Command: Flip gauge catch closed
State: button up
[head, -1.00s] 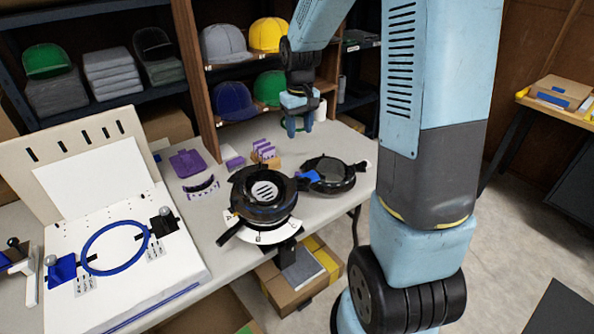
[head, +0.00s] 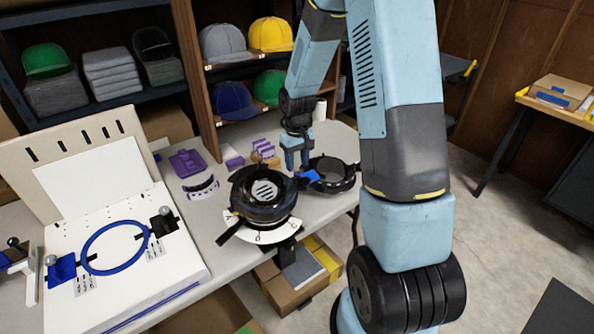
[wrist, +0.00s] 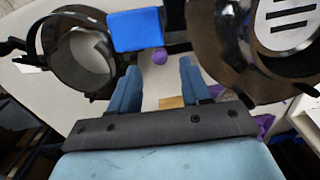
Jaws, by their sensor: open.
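The gauge catch appears to be the blue tab (head: 309,176) between the round black gauge body (head: 264,196) and the black ring (head: 333,174) to its right. In the wrist view the blue tab (wrist: 136,30) lies just beyond my fingertips, with the ring (wrist: 82,58) at left and the gauge body (wrist: 262,45) with its slotted light disc at right. My gripper (head: 297,160) is above the table just behind the tab, pointing down. Its two blue fingers (wrist: 157,75) are apart with nothing between them. I cannot tell whether a fingertip touches the tab.
Purple blocks (head: 264,150) in a small wooden holder stand close behind my gripper. A purple pad (head: 187,163) and a curved purple-black piece (head: 201,187) lie to the left. A white board with a blue hoop (head: 115,248) fills the table's left. Shelves with caps stand behind.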

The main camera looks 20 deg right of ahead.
aim_at(297, 173)
jog(key=shift+f, duration=1.9)
grip_shut()
